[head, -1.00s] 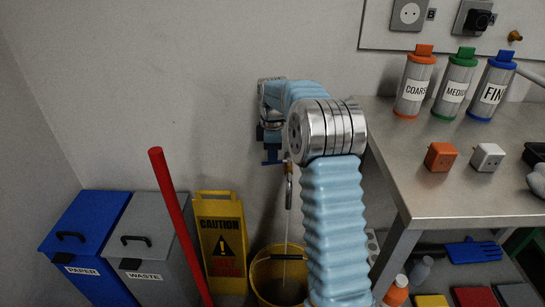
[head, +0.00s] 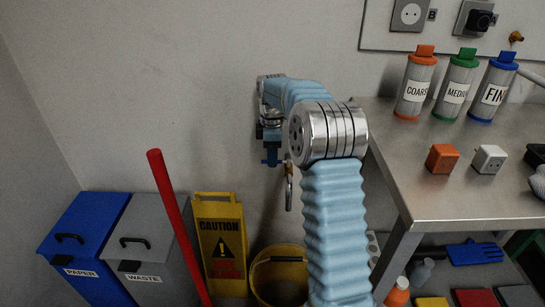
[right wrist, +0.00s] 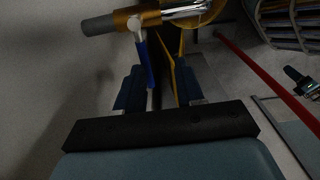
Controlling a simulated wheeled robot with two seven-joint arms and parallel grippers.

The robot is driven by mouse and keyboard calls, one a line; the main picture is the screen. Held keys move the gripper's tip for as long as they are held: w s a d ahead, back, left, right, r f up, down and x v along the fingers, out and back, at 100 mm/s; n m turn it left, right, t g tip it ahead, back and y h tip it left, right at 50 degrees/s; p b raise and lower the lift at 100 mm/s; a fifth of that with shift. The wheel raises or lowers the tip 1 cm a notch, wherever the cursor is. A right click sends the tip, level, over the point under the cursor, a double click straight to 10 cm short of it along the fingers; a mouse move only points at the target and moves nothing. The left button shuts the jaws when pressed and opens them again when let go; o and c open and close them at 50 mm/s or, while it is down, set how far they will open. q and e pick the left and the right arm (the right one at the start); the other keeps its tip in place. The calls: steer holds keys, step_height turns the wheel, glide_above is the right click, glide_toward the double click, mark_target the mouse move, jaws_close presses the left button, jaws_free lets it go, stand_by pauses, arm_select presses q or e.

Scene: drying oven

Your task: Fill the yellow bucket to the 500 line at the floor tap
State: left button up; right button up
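The yellow bucket (head: 262,262) stands on the floor under the tap (head: 289,182), partly hidden by my right arm. Its inside is dark; I cannot make out the 500 line or the water level. No water stream shows below the spout. My right gripper (head: 271,153) is at the tap by the wall, partly hidden by my arm. In the right wrist view the brass tap (right wrist: 130,19) lies beyond the fingers. A blue and white lever (right wrist: 146,62) hangs from it between the parted fingers of the gripper (right wrist: 161,88), close to the left finger. My left gripper is out of view.
A yellow caution sign (head: 220,240) and a leaning red pole (head: 178,225) stand left of the bucket. Blue and grey bins (head: 85,240) are further left. A metal table (head: 450,190) with labelled bottles stands close on the right.

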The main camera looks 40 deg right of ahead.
step_height(320, 180, up, 14)
steer(key=shift+r, duration=0.25)
stand_by(1.1)
